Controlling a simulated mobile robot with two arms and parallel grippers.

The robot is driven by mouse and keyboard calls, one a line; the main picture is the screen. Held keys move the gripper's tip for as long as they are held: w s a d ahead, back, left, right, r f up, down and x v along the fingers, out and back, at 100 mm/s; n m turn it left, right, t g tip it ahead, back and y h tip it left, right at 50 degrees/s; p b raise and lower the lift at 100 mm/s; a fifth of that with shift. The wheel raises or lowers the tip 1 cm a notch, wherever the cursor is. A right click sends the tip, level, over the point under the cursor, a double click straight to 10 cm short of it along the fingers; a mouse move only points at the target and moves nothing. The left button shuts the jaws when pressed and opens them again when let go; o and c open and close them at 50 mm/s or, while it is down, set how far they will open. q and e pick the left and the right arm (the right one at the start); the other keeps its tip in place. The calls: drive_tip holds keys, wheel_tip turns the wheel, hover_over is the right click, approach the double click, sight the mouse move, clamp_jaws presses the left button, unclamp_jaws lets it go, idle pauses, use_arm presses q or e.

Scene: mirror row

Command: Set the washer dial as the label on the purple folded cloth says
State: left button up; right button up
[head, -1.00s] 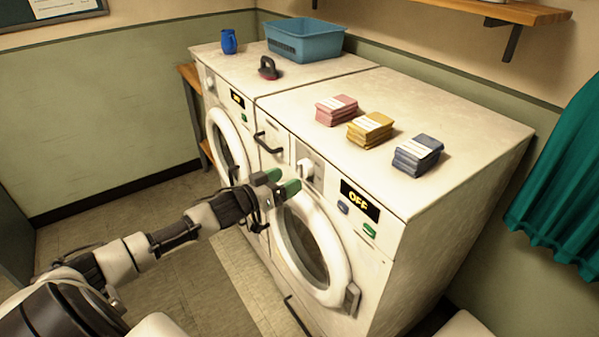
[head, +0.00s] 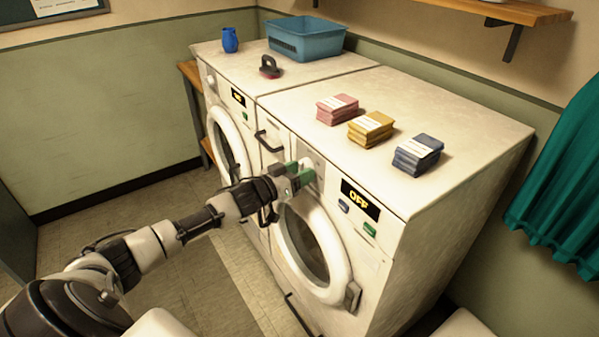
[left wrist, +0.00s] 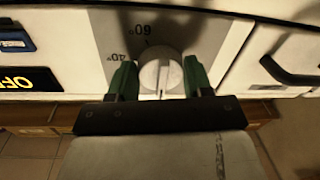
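The washer (head: 385,270) at the right has a white dial (left wrist: 161,75) on a grey panel. In the left wrist view the dial has a ridge, and the marks 60° and 40° show upside down. My left gripper (head: 301,173) is at the dial, its green fingers (left wrist: 160,78) apart on either side of it; firm contact is not clear. Three folded cloths lie on the washer: pink (head: 338,109), yellow (head: 371,129) and slate-blue (head: 418,155). None is plainly purple; the slate-blue one comes closest. Their white labels are too small to read. My right gripper is out of view.
The washer's display (head: 360,199) reads OFF, with a blue button (head: 343,206) and green button (head: 370,229) nearby. A second machine (head: 213,100) stands at left, bearing a blue basket (head: 305,42), blue mug (head: 230,40) and dark-handled item (head: 269,68). A teal curtain (head: 565,185) hangs right.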

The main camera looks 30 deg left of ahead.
use_arm(q)
drive_tip(key=shift+c, duration=1.4)
